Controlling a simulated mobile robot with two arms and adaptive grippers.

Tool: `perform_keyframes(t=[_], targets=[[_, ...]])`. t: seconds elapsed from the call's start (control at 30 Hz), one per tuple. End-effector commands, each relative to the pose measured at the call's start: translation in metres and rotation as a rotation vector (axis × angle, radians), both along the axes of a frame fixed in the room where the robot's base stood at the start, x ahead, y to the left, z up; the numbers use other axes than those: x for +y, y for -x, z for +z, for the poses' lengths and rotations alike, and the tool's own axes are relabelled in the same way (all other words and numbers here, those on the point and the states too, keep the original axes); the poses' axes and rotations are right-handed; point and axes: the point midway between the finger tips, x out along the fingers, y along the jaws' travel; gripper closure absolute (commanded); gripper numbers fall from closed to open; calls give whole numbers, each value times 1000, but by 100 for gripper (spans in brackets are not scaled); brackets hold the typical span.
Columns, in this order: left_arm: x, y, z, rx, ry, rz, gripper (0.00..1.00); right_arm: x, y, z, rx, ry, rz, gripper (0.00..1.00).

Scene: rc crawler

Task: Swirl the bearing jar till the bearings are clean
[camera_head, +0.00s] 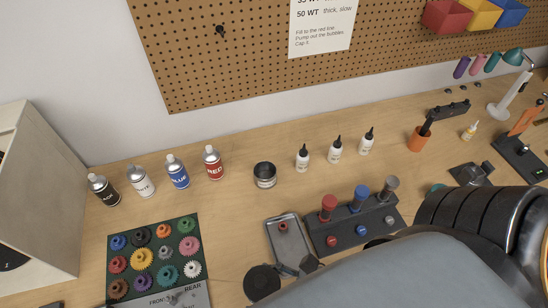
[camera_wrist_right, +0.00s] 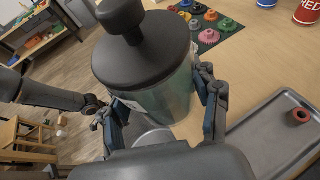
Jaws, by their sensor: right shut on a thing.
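The bearing jar (camera_wrist_right: 166,98) is a clear vessel with greenish liquid and a black knobbed lid (camera_wrist_right: 142,51). My right gripper (camera_wrist_right: 165,112) is shut around its sides, one finger on each side. The dark lid also shows in the head view (camera_head: 262,281), at the bottom edge beside the grey tray, partly covered by my grey arm. The bearings cannot be made out through the jar wall. Whether the jar is tilted is unclear.
The grey tray (camera_head: 286,232) holds a small red part. A gear mat (camera_head: 126,229) lies left, with paint bottles (camera_head: 178,172) behind it. A black tin (camera_head: 264,174), white dropper bottles (camera_head: 335,150) and a rack with coloured knobs (camera_head: 352,222) stand nearby. Bare tabletop lies left of the tray.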

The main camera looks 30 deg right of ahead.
Motion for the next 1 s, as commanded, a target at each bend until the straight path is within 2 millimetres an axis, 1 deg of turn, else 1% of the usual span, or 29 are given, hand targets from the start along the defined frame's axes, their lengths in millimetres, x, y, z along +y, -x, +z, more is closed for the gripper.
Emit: perform_keyframes(t=[0.03,0.1,0.27,0.6,0.73,1.0], targets=[[0,0,-1,0,0,0,49,6,-3,1,-3,-7,-6,79],[0,0,-2,0,0,0,49,11,-4,1,-3,-5,-6,79],[0,0,-2,0,0,0,49,16,-4,1,1,-3,-4,79],[0,0,-9,0,0,0,49,25,29,-1,4,-2,-2,79],[0,0,-10,0,0,0,49,27,34,0,2,-1,-3,79],[0,0,-10,0,0,0,49,27,34,1,0,-1,-4,79]])
